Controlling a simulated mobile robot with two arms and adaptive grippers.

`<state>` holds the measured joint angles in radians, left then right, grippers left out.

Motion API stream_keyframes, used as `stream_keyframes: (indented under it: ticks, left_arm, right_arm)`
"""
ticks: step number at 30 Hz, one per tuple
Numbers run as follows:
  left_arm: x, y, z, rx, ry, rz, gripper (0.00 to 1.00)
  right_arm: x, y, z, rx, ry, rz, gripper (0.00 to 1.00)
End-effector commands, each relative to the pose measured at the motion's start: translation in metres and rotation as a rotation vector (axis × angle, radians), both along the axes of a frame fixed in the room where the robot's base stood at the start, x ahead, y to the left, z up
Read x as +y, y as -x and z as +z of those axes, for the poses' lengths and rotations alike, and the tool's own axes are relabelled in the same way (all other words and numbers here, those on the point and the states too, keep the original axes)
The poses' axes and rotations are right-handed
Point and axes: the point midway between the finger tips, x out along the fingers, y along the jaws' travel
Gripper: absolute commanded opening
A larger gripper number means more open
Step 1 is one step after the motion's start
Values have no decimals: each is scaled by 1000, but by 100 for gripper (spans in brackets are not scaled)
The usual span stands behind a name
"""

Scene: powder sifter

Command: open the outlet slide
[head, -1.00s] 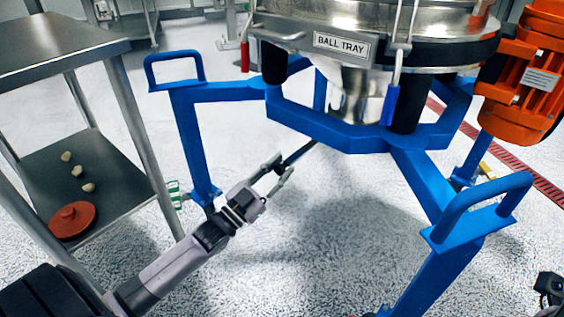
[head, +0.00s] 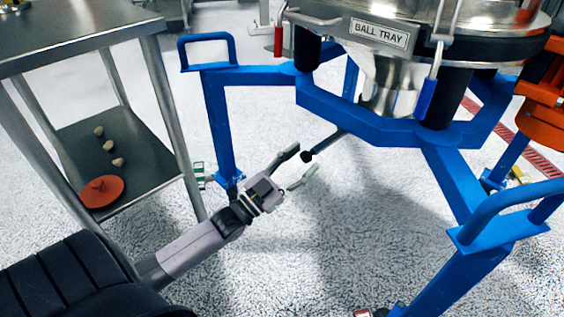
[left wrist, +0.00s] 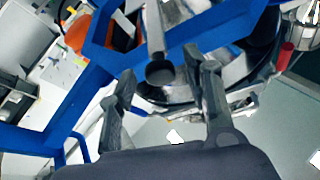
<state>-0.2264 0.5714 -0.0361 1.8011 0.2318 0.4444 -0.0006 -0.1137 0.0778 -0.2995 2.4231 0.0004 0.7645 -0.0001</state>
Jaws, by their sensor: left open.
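The outlet slide's handle is a dark rod (head: 328,142) with a black round knob (head: 307,156). It sticks out down and left from beneath the sifter's steel outlet cone (head: 388,88). My left gripper (head: 304,160) is open, with the knob near its fingertips, roughly between them. In the left wrist view, the knob (left wrist: 160,73) faces the camera between the two spread fingers, with visible gaps on both sides. The slide plate itself is hidden under the outlet. My right gripper is not in view.
A blue frame (head: 350,120) carries the sifter, with a leg (head: 220,130) left of my gripper. A steel table (head: 70,30) with a lower shelf holding an orange-red lid (head: 101,192) stands at left. An orange motor (head: 545,100) is at right. Floor below the handle is clear.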

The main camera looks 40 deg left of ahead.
Motion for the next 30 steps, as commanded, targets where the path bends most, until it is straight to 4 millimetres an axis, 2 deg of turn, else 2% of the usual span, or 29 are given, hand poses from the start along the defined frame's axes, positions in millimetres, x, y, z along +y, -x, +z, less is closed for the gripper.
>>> stream_keyframes:
  ticks: [9,15,30]
  left_arm:
    - [18,61,-26,5,0,0,45]
    - [26,85,-35,1,0,-1,45]
    - [28,91,-37,-1,0,0,45]
  right_arm:
    - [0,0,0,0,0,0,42]
    - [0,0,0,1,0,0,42]
    - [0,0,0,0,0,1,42]
